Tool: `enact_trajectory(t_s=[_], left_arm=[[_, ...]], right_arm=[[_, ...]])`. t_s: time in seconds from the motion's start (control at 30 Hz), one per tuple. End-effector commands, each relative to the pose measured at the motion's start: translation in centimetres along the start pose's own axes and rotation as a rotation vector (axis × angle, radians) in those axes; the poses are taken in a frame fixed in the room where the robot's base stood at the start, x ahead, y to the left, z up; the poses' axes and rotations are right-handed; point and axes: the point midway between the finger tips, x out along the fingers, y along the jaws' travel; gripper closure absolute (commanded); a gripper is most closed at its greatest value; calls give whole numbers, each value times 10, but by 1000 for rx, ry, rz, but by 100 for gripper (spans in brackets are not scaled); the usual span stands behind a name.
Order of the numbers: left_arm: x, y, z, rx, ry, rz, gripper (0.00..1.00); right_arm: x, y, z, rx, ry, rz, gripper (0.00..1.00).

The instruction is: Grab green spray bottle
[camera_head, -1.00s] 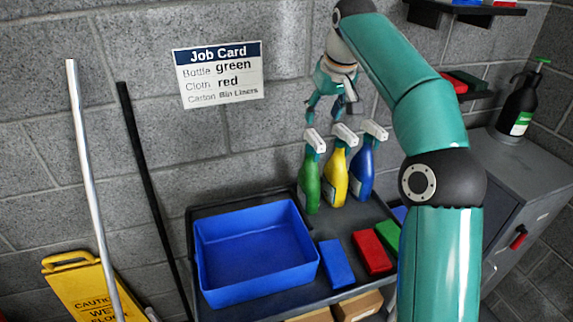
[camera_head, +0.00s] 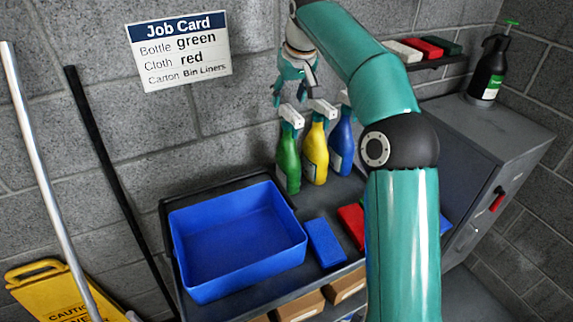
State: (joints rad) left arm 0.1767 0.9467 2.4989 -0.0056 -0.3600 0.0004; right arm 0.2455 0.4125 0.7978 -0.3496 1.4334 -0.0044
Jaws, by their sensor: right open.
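The green spray bottle (camera_head: 288,160) stands upright on the cart's top shelf, leftmost of three bottles, its white trigger head (camera_head: 291,116) toward the top. The yellow spray bottle (camera_head: 315,155) and the blue spray bottle (camera_head: 342,148) stand to its right. My right gripper (camera_head: 293,98) is open, pointing down just above the trigger heads of the green and yellow bottles. It holds nothing. I cannot tell whether its fingers touch a bottle. The job card (camera_head: 180,50) on the wall reads bottle green, cloth red. My left gripper is not in view.
A blue bin (camera_head: 240,243) sits on the cart, with a blue cloth (camera_head: 325,243) and a red cloth (camera_head: 352,222) beside it. My right arm hides the cart's right part. A grey cabinet (camera_head: 490,140) stands right; poles and a yellow caution sign (camera_head: 45,285) stand left.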

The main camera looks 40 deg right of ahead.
Motion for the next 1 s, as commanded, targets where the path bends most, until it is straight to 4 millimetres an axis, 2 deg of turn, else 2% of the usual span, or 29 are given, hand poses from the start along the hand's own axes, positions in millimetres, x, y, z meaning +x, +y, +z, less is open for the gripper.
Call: enact_trajectory(t_s=[0.17,0.43,0.73,0.77,1.0], left_arm=[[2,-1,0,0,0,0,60],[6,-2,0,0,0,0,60],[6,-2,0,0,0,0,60],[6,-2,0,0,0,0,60],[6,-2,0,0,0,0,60]], right_arm=[[12,3,1,2,-3,1,46],[49,6,2,2,-4,0,46],[54,6,1,2,-1,-1,46],[54,6,1,2,-1,0,48],[54,6,1,2,-1,0,88]])
